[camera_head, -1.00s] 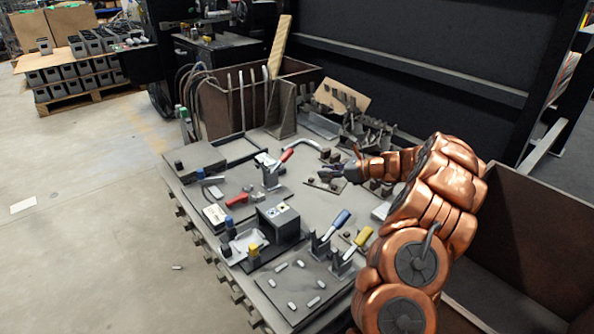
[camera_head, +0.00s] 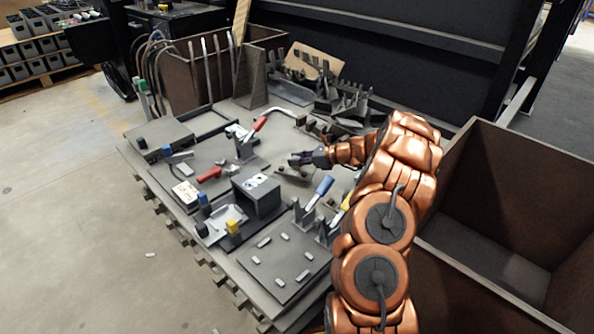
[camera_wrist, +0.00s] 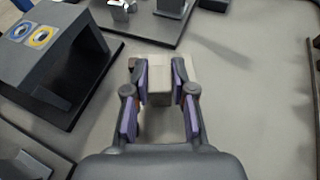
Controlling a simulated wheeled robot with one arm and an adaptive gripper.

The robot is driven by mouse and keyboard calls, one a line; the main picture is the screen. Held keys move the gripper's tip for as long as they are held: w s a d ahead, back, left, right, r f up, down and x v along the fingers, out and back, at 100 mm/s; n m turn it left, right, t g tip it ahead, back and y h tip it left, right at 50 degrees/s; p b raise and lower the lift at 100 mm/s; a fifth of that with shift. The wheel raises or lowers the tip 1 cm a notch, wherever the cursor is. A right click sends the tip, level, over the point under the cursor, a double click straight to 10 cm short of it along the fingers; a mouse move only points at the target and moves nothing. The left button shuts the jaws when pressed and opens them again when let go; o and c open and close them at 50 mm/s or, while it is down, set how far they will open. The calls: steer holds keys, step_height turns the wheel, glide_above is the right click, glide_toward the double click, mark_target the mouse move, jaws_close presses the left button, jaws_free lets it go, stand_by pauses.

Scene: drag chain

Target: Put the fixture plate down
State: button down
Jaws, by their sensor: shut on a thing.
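The fixture plate (camera_head: 291,174) is a small, thin grey-brown plate with small dark blocks on it. In the head view it is at my gripper (camera_head: 296,160), over the middle of the table. In the wrist view my gripper (camera_wrist: 160,88) is shut on a beige-grey block-like part (camera_wrist: 160,97), which I take to be part of the plate. The fingers sit on its left and right sides. Most of the plate is hidden there by the fingers. I cannot tell whether the plate touches the tabletop.
A grey box with round marks (camera_head: 257,198) stands close, at the left in the wrist view (camera_wrist: 58,55). A red-handled clamp (camera_head: 247,138) is behind left; a blue-handled clamp (camera_head: 314,203) is nearer the front. Bare tabletop (camera_wrist: 255,95) lies right of my gripper in the wrist view.

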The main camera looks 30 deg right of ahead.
mark_target(300, 168)
steer(key=shift+d+f+b, duration=0.1)
steer(key=shift+f+b, duration=0.7)
steer(key=shift+f, duration=1.2)
steer(key=shift+r, duration=0.1)
steer(key=c, duration=1)
jaws_free()
